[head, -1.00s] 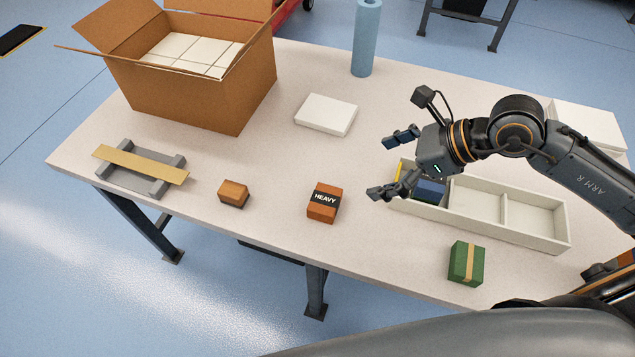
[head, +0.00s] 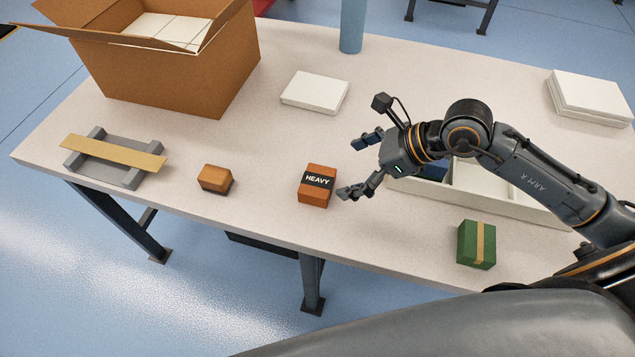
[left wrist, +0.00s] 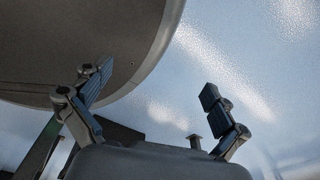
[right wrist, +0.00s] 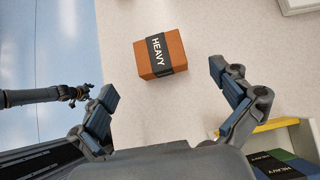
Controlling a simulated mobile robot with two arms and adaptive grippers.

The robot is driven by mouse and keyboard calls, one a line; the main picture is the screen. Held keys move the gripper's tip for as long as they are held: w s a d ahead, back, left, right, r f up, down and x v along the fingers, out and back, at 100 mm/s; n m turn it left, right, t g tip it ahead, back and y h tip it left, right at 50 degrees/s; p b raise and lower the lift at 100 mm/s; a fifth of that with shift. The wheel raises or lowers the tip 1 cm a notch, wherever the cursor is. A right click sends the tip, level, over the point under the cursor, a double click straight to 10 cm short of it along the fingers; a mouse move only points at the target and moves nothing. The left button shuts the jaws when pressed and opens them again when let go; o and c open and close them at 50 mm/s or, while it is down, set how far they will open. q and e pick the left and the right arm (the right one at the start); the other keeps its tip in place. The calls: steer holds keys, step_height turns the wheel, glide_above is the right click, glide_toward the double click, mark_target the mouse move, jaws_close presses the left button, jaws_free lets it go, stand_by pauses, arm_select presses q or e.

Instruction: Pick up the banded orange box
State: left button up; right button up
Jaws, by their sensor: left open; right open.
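The orange box (head: 315,194) with a black band reading "HEAVY" stands on the pale table near its front edge. It also shows in the right wrist view (right wrist: 174,48), beyond and between the fingertips. My right gripper (head: 358,166) is open and empty, just right of the box in the head view, fingers pointing toward it. In the right wrist view the open jaws (right wrist: 163,84) are apart from the box. My left gripper (left wrist: 152,82) is open and empty over the floor in the left wrist view; it is not in the head view.
A smaller orange-brown block (head: 214,178) lies left of the box. A grey cradle with a yellow bar (head: 115,151) is at the left. A green box with a tan stripe (head: 477,244) stands at front right. My right arm partly hides a white divided tray (head: 510,205). A cardboard carton (head: 190,75) stands behind.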

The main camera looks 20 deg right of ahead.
mark_target(319, 180)
steer(key=x, duration=0.3)
steer(key=shift+w+a+f, duration=0.2)
steer(key=shift+a+f, duration=0.05)
steer(key=shift+a, duration=0.05)
steer(key=shift+w+a+f+p, duration=0.1)
steer(key=shift+a+f+p, duration=0.2)
steer(key=shift+f, duration=0.05)
steer(key=x, duration=0.4)
steer(key=shift+a+f+p, duration=0.15)
steer(key=shift+f+p, duration=0.15)
steer(key=shift+p, duration=0.1)
steer(key=c, duration=1.5)
arm_select(q)
steer(key=shift+s+r, duration=0.55)
steer(key=shift+r, duration=0.2)
arm_select(e)
steer(key=shift+r, duration=0.1)
